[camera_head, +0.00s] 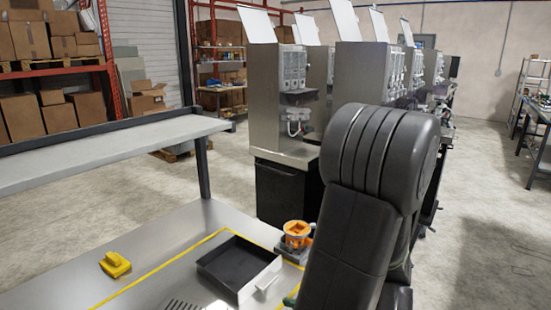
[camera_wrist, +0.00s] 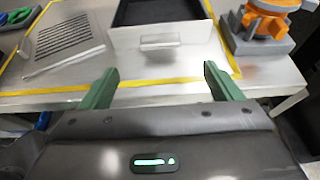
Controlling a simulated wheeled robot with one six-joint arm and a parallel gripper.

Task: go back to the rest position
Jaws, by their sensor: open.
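My gripper (camera_wrist: 161,88) is open and empty in the wrist view. Its two green fingers stand wide apart near the front edge of the metal table (camera_wrist: 190,88). In the head view my dark arm stands at the right and hides most of the gripper; only a bit of green shows at the bottom edge. In the wrist view a tray (camera_wrist: 155,38) with a black inside lies beyond the fingertips, apart from them. The tray also shows in the head view (camera_head: 262,279), left of my arm.
An orange part on a grey base (camera_head: 297,236) stands behind the tray, close to my arm. A yellow object (camera_head: 115,264) lies at the table's left. A slotted plate (camera_wrist: 62,40) lies left of the tray. A raised shelf (camera_head: 90,155) and metal dispensers (camera_head: 275,110) stand behind.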

